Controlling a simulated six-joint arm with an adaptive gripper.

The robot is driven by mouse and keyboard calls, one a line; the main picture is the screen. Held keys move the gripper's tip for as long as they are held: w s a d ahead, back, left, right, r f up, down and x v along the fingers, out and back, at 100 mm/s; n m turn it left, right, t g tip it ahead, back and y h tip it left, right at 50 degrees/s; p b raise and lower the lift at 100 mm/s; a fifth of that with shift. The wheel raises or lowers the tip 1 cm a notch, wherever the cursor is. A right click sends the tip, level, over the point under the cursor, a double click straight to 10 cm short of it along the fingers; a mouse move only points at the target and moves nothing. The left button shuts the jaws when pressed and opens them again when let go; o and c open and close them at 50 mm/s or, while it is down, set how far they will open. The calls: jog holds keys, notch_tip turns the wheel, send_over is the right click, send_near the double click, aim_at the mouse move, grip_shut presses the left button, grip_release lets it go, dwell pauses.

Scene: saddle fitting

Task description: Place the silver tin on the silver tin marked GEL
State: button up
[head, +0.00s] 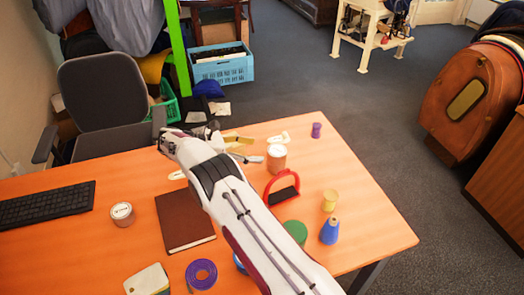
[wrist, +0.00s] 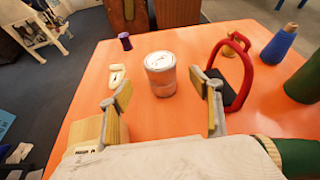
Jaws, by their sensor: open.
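A round tin (head: 277,157) with a pale lid stands upright near the far edge of the table. It looks coppery in this light. In the wrist view the tin (wrist: 160,77) stands ahead of my gripper (wrist: 162,90), between the lines of its fingers and apart from them. In the head view my gripper (head: 244,148) is open and empty, left of the far tin. I cannot tell which tin says GEL.
A red stirrup (head: 282,190) stands close to the far tin. A white piece (wrist: 117,75) and purple spool (wrist: 125,41) lie beyond. The brown book (head: 185,220) lies left of my arm.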

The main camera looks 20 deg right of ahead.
jog(key=shift+v, duration=1.1)
jog(key=shift+r, duration=0.1)
